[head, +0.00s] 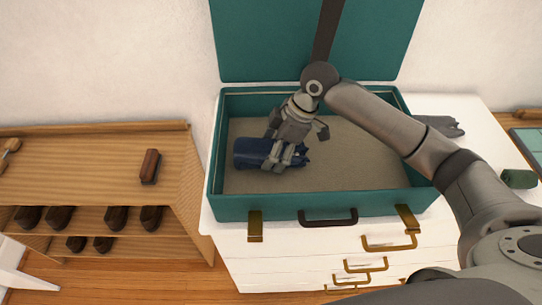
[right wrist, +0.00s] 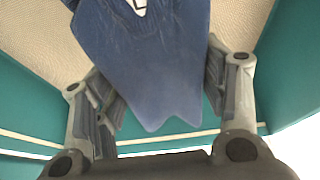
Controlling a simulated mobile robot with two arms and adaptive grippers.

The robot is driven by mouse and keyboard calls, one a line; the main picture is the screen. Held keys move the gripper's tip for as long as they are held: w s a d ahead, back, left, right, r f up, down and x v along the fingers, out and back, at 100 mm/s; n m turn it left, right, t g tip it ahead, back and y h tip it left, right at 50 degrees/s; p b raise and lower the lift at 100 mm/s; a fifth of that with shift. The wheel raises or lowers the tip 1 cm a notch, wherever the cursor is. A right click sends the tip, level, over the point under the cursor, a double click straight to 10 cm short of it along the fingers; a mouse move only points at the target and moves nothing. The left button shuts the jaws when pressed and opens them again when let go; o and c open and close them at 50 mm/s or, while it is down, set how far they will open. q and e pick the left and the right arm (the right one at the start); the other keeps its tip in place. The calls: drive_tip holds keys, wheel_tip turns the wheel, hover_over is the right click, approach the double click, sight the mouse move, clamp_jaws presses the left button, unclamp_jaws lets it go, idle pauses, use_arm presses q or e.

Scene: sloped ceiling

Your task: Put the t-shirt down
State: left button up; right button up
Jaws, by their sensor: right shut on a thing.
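The t-shirt (head: 254,152) is a dark blue, rolled or folded bundle inside the open teal suitcase (head: 282,206), toward its left side. My right gripper (head: 285,157) reaches down into the suitcase and is shut on the t-shirt. In the right wrist view the blue t-shirt (right wrist: 150,65) lies between the two fingers (right wrist: 160,100), with the beige lining behind it. The t-shirt is at or just above the suitcase floor; I cannot tell whether it touches. My left gripper is not in view.
The suitcase stands on a white dresser (head: 290,245) with its lid (head: 270,40) up behind. Its middle and right floor are bare. A grey cloth item (head: 438,125) and a green roll (head: 519,179) lie to the right. A wooden shoe rack (head: 90,165) with a brush (head: 150,166) stands left.

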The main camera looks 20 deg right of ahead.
drive_tip(key=p+x, duration=0.1)
drive_tip(key=x, duration=0.2)
drive_tip(key=shift+w+d+f, duration=0.1)
drive_tip(key=shift+d+f, duration=0.05)
drive_tip(key=shift+f, duration=0.5)
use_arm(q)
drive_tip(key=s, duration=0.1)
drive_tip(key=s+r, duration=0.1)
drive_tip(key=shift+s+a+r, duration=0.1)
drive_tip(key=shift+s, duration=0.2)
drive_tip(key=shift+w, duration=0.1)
use_arm(e)
drive_tip(key=o, duration=1.1)
drive_tip(key=shift+f, duration=0.15)
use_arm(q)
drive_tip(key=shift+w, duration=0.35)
use_arm(e)
drive_tip(key=b+v, duration=0.1)
drive_tip(key=v, duration=1)
drive_tip(key=shift+w, duration=0.1)
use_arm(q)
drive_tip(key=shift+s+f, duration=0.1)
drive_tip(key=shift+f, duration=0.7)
use_arm(e)
drive_tip(key=shift+d+r, duration=0.2)
drive_tip(key=shift+r, duration=0.45)
